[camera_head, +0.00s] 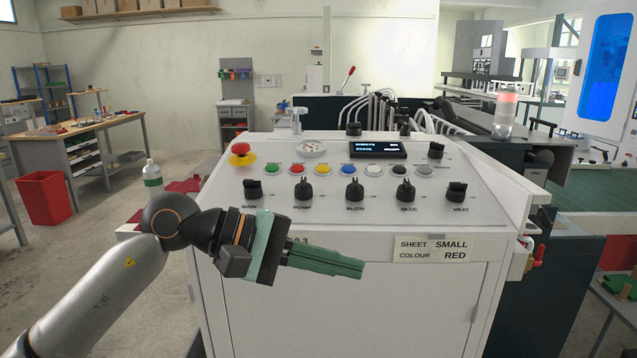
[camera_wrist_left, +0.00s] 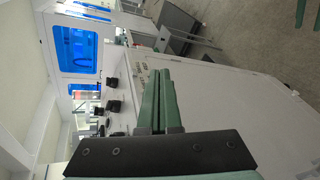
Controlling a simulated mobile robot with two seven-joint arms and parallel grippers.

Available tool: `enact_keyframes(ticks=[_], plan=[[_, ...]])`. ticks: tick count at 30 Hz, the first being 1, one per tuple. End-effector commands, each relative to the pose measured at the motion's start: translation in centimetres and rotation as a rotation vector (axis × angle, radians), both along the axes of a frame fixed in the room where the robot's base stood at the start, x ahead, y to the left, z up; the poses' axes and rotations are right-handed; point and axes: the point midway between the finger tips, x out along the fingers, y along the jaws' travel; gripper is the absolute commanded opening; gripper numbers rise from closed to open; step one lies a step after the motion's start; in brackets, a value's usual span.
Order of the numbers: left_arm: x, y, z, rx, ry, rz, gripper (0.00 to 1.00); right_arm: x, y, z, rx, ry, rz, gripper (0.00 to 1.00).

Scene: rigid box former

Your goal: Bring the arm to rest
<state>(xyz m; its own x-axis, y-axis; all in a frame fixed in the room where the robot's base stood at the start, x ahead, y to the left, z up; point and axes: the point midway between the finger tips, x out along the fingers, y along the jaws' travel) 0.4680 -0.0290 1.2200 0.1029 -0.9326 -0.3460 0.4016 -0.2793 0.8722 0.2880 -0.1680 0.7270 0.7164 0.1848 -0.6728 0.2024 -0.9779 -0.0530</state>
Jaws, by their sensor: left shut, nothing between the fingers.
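My left arm (camera_head: 108,290) comes in from the lower left in the head view. My left gripper (camera_head: 345,267) is shut and empty, with its green fingers pointing right. It is in front of the white control cabinet, below the row of black knobs. In the left wrist view the two green fingers (camera_wrist_left: 157,100) lie together, with the cabinet front (camera_wrist_left: 235,95) close beside them. I cannot tell the exact gap between fingers and cabinet.
The sloped control panel (camera_head: 330,202) has a red emergency button (camera_head: 239,148), several coloured buttons, knobs and a lit display (camera_head: 377,150). A bottle (camera_head: 152,178) stands left of it. A workbench (camera_head: 85,140) and red bin (camera_head: 43,197) are further left. Floor at the left is open.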

Motion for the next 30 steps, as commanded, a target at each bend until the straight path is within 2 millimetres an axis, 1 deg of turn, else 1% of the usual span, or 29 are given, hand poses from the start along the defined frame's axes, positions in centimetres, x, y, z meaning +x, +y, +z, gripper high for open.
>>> enact_keyframes(ticks=[1,3,5,6,8,9,11,12,14,15,17,18,20,21,23,24,26,27,29,30], plan=[[-0.8,-0.7,-0.8,-0.106,0.15,0.0,0.0,0.0,0.0,0.0,0.0,0.0,0.0,0.5],[-1.5,-1.4,-1.1,-0.254,0.364,0.008,0.0,0.0,0.0,0.1,0.0,0.001,0.0,0.5],[-1.8,-1.5,-1.3,-0.38,0.554,0.019,0.0,-0.1,0.0,0.1,0.0,0.001,0.0,0.5],[-1.8,-1.4,-1.5,-0.462,0.683,0.025,0.0,-0.1,0.0,0.1,0.0,0.002,0.0,0.5],[-1.5,-1.0,-1.9,-0.584,0.879,0.041,0.0,-0.1,0.0,0.1,0.0,0.002,0.0,0.5],[-1.2,-0.6,-2.2,-0.665,1.012,0.051,0.0,-0.1,0.0,0.1,-0.001,0.003,0.0,0.5],[-0.6,0.3,-3.0,-0.787,1.212,0.068,0.0,-0.1,0.0,0.1,-0.001,0.003,0.0,0.5],[0.0,1.0,-3.8,-0.869,1.347,0.083,0.0,-0.1,0.0,0.2,-0.001,0.003,0.0,0.5],[0.8,2.3,-5.3,-0.992,1.548,0.101,0.0,-0.1,0.0,0.2,0.0,0.003,-0.001,0.5],[1.4,3.3,-6.5,-1.077,1.681,0.116,0.0,-0.1,0.0,0.2,-0.001,0.003,0.0,0.5],[2.2,4.8,-8.7,-1.206,1.881,0.136,0.0,-0.1,0.0,0.2,-0.001,0.003,0.0,0.5],[2.6,5.9,-10.5,-1.296,2.011,0.15,0.0,-0.1,0.0,0.2,-0.001,0.003,0.0,0.5],[3.1,7.6,-13.6,-1.435,2.206,0.172,0.0,-0.1,0.0,0.3,-0.001,0.003,0.0,0.5],[3.1,8.7,-15.8,-1.532,2.331,0.184,0.0,-0.2,0.0,0.3,-0.001,0.003,0.0,0.5],[2.9,10.5,-19.5,-1.687,2.513,0.203,0.0,-0.2,0.0,0.3,-0.001,0.003,0.0,0.5],[2.4,11.6,-22.1,1.743,-2.547,-0.207,0.0,-0.2,0.0,0.3,0.0,0.003,-0.001,0.5],[1.3,13.2,-26.3,1.649,-2.326,-0.19,0.0,-0.2,0.0,0.3,-0.001,0.003,0.0,0.5],[0.2,14.2,-29.0,1.591,-2.184,-0.178,0.0,-0.2,0.0,0.4,-0.001,0.003,0.0,0.5],[-1.8,15.5,-32.9,1.512,-1.975,-0.157,0.0,-0.2,0.0,0.4,-0.001,0.004,0.0,0.5],[-3.4,16.3,-35.4,1.463,-1.84,-0.143,0.0,-0.2,0.0,0.4,-0.001,0.004,0.0,0.5]])
